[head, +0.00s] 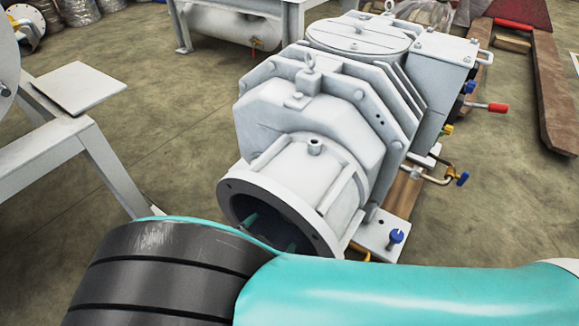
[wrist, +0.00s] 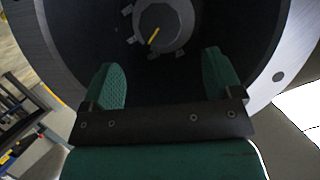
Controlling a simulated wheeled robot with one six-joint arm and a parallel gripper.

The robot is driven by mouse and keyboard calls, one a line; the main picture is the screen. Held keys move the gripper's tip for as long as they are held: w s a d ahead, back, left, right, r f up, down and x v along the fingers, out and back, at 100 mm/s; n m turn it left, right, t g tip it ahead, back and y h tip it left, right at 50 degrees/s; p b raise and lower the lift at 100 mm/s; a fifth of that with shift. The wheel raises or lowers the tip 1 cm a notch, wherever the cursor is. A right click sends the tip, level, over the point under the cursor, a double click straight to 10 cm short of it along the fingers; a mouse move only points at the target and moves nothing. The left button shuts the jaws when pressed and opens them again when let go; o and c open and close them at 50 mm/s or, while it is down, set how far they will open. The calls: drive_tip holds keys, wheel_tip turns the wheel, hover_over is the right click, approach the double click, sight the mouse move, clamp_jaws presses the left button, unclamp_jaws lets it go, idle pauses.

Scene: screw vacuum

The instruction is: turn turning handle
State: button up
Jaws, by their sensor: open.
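The screw vacuum pump (head: 310,130) is a large pale grey machine with a round flange opening facing my arm. In the wrist view, a grey round hub (wrist: 178,18) with small lugs around it and a yellow strip (wrist: 154,37) on its face sits deep inside the dark opening. It looks like the turning handle, but I cannot be sure. My gripper (wrist: 160,62) has two green fingers spread apart, with nothing between them, below the hub. In the head view, my gripper (head: 270,233) shows only its fingertips inside the opening; my arm hides the rest.
The flange rim (head: 232,193) closely surrounds the fingers. A grey metal frame (head: 75,150) stands at left. Blue-knobbed fittings (head: 396,237) and a red-handled valve (head: 497,108) stick out on the pump's right side. Wooden beams (head: 555,90) lie at far right.

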drive_tip(key=b+x, duration=0.4)
drive_tip(key=x, duration=0.6)
drive_tip(key=shift+d+f, duration=0.1)
drive_tip(key=shift+f, duration=0.15)
drive_tip(key=shift+w+d, duration=0.3)
drive_tip(key=shift+w, duration=0.2)
drive_tip(key=c, duration=0.9)
